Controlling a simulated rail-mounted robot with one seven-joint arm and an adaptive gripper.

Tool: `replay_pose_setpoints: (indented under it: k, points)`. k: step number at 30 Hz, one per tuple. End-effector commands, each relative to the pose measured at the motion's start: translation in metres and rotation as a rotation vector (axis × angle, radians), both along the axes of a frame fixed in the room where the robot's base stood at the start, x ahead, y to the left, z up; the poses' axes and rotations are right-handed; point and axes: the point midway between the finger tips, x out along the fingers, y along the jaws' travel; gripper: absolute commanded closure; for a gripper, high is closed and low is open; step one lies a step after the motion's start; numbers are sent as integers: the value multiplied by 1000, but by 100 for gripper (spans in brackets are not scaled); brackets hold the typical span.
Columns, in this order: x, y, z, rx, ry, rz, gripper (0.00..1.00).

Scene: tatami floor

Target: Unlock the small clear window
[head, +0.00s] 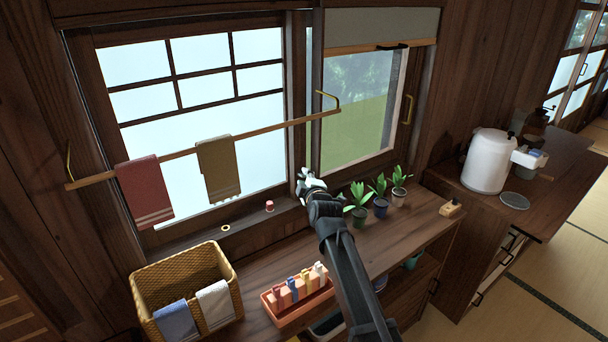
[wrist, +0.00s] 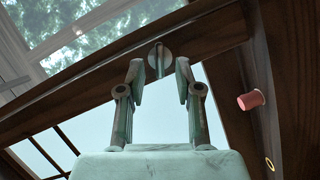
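The small clear window (head: 358,112) is the right pane in the head view, with green ground behind it; the left pane is pale and gridded. Its glass also shows at the top of the wrist view (wrist: 100,35). My gripper (head: 308,180) is at the dark post between the panes, low near the sill. In the wrist view my gripper (wrist: 158,78) is open, with a finger on each side of a small round metal latch with a raised tab (wrist: 160,58) on the wooden frame. I cannot tell whether the fingers touch the latch. In the head view my gripper hides it.
A wooden towel rail (head: 270,127) with two towels crosses in front of the window. Three potted plants (head: 380,200) stand right of my arm. An orange tray of pegs (head: 300,300) and a wicker basket (head: 190,270) are on the counter. A red spool (head: 269,206) sits on the sill.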

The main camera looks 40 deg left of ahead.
Motion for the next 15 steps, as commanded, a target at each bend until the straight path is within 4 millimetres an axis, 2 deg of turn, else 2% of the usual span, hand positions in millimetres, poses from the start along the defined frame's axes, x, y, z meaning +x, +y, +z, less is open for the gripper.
replay_pose_setpoints:
  k: [4, 14, 15]
  points:
    - [7, 10, -1, 1, 0, 0, 66]
    - [9, 12, -2, 1, 0, 0, 66]
    - [9, 11, -2, 1, 0, 0, 69]
